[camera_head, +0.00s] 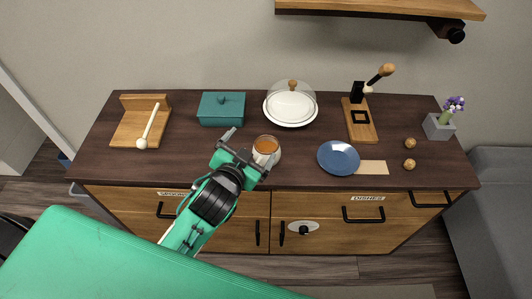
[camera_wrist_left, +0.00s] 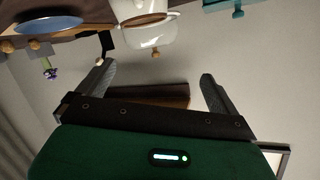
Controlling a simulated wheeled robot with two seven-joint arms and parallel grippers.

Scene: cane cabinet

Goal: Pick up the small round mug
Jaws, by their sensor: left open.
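The small round mug (camera_head: 267,147) is pale with brown inside. It stands on the dark cabinet top, in front of the glass-domed white dish. In the left wrist view the white mug (camera_wrist_left: 152,36) shows at the top, beyond the fingertips and roughly between their lines. My left gripper (camera_head: 250,147) is open and empty, just left of the mug in the head view, with one finger overlapping its near left side. In the left wrist view my left gripper (camera_wrist_left: 156,76) has its fingers wide apart. Contact with the mug cannot be told. My right gripper is not in view.
A teal lidded box (camera_head: 221,109) stands behind left of the mug, the domed dish (camera_head: 290,108) behind it. A blue plate (camera_head: 338,158) lies to its right. A wooden stand (camera_head: 128,131) is far left. A wall shelf (camera_head: 385,9) hangs above. The cabinet's front edge is near.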

